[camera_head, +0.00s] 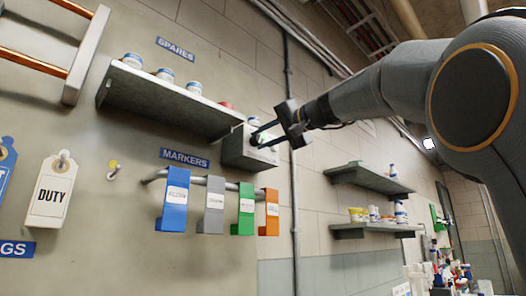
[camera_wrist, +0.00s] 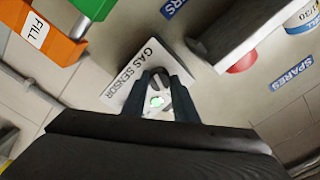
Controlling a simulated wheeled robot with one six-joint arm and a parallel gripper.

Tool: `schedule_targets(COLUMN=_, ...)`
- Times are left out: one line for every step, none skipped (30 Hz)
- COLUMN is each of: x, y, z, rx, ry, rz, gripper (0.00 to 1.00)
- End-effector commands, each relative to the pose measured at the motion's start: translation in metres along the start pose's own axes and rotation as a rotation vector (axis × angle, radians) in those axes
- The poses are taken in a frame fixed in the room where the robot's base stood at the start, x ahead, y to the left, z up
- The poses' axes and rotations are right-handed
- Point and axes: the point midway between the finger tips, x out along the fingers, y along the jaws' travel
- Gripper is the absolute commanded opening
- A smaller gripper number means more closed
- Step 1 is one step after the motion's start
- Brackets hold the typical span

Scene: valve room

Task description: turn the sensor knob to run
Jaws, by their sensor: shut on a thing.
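The gas sensor (camera_head: 238,151) is a pale box on the wall, right of the MARKERS sign and below the shelf. In the wrist view its face (camera_wrist: 121,88) carries the words GAS SENSOR. My gripper (camera_head: 261,134) is at the front of this box. In the wrist view my gripper (camera_wrist: 158,90) has its two dark fingers on either side of the sensor knob (camera_wrist: 157,101), shut on it. A small green spot shows between the fingers. The fingers hide much of the knob and any position marks, so I cannot tell its setting.
A shelf (camera_head: 165,100) with several jars hangs close above left of the sensor. Blue, grey, green (camera_head: 243,212) and orange markers hang from a rail below. A vertical conduit (camera_head: 293,190) runs right of the sensor. Further shelves (camera_head: 370,178) stand at right.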

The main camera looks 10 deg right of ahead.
Motion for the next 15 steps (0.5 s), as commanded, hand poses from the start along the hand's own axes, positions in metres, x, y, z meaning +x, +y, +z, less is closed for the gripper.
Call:
schedule_targets(x=0.0011, y=0.0038, z=0.0018, rx=-0.039, ry=-0.001, rz=0.0, gripper=0.04)
schedule_targets(x=0.0011, y=0.0039, z=0.0019, rx=-0.064, ry=-0.002, rz=0.0, gripper=0.04)
schedule_targets(x=0.0009, y=0.0035, z=0.0017, rx=-0.096, ry=-0.001, rz=0.0, gripper=0.04)
schedule_targets(x=0.001, y=0.0036, z=0.0017, rx=-0.119, ry=-0.002, rz=0.0, gripper=0.04)
schedule_targets(x=0.001, y=0.0036, z=0.0016, rx=-0.14, ry=-0.001, rz=0.0, gripper=0.04)
schedule_targets(x=0.0009, y=0.0032, z=0.0013, rx=-0.169, ry=-0.001, rz=0.0, gripper=0.04)
schedule_targets(x=0.001, y=0.0034, z=0.0013, rx=-0.187, ry=-0.001, rz=0.0, gripper=0.04)
schedule_targets(x=0.0011, y=0.0036, z=0.0013, rx=-0.206, ry=-0.002, rz=0.001, gripper=0.04)
schedule_targets(x=0.001, y=0.0034, z=0.0012, rx=-0.23, ry=-0.002, rz=0.001, gripper=0.04)
schedule_targets(x=0.001, y=0.0034, z=0.0012, rx=-0.245, ry=-0.002, rz=0.001, gripper=0.04)
schedule_targets(x=0.001, y=0.0034, z=0.0012, rx=-0.261, ry=-0.003, rz=0.001, gripper=0.04)
schedule_targets(x=0.001, y=0.0033, z=0.0012, rx=-0.278, ry=-0.003, rz=0.001, gripper=0.04)
schedule_targets(x=0.0008, y=0.003, z=0.0011, rx=-0.29, ry=-0.003, rz=0.001, gripper=0.04)
schedule_targets(x=0.0007, y=0.0027, z=0.001, rx=-0.302, ry=-0.003, rz=0.001, gripper=0.04)
schedule_targets(x=0.0007, y=0.0025, z=0.0009, rx=-0.316, ry=-0.002, rz=0.001, gripper=0.04)
